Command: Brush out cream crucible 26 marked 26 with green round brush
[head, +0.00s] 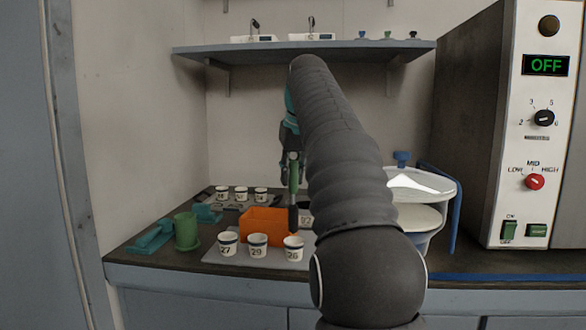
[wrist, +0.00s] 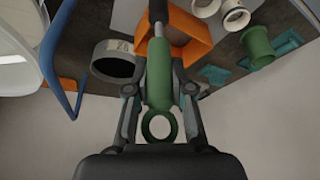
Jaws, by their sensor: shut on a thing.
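My gripper (head: 292,160) is shut on the green round brush (head: 294,175). The brush hangs upright with its dark bristle end down. In the wrist view its green handle (wrist: 158,85) lies between the fingers (wrist: 160,95). The bristle end shows in front of the orange box's right end, apart from any crucible as far as I can tell. A cream crucible (head: 293,250) at the front right has a number like 26 or 28.
The orange box (head: 262,230) stands behind crucibles 27 (head: 228,245) and 29 (head: 257,246). A green cup (head: 187,232) is at left, several small crucibles behind. A white-lidded container (head: 420,190) and a tall machine (head: 470,130) stand right. A shelf (head: 300,48) is above.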

